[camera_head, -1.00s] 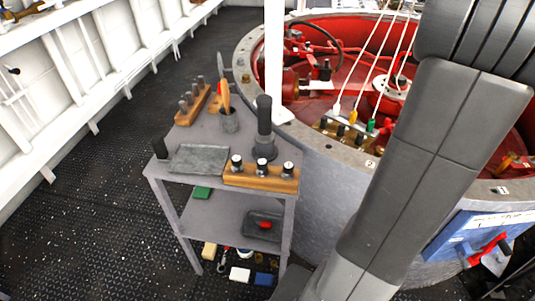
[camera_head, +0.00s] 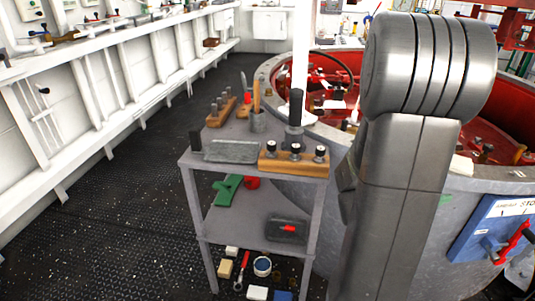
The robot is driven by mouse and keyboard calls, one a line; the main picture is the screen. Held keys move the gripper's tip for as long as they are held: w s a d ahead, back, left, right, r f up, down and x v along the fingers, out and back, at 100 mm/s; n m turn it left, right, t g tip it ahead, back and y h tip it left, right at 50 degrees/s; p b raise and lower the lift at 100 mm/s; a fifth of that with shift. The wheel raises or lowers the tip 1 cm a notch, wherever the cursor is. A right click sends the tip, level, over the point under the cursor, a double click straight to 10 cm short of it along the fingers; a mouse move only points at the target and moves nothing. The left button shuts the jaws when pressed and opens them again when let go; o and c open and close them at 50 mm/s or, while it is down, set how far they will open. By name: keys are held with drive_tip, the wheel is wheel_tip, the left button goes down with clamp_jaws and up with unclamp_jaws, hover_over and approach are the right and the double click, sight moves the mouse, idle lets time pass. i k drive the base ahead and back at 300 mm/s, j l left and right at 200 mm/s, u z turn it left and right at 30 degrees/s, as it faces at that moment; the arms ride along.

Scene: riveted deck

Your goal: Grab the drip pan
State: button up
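A dark grey shallow tray (camera_head: 287,231) with a small red item in it lies on the middle shelf of a grey cart. A flat grey slab or shallow pan (camera_head: 232,151) lies on the cart's top at the front left. I cannot tell for certain which of the two is the drip pan. My arm stands large at the right of the head view, to the right of the cart. My gripper is out of view, and no contact with either piece shows.
A large round red-lined housing (camera_head: 335,135) stands behind. The dark floor at left (camera_head: 115,225) is clear.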

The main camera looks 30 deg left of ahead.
sight(231, 152)
drive_tip(key=k+u, duration=0.2)
drive_tip(key=u, duration=0.2)
drive_tip(key=k+j+u, duration=0.1)
drive_tip(key=k+u, duration=0.15)
drive_tip(key=u, duration=0.15)
drive_tip(key=i+u, duration=0.1)
drive_tip(key=u, duration=0.3)
drive_tip(key=i+u, duration=0.1)
drive_tip(key=u, duration=0.3)
drive_tip(key=i+u, duration=0.1)
drive_tip(key=u, duration=0.3)
drive_tip(key=i+l+u, duration=0.1)
drive_tip(key=u, duration=0.25)
drive_tip(key=i+l, duration=0.3)
drive_tip(key=l, duration=0.2)
drive_tip(key=u, duration=0.05)
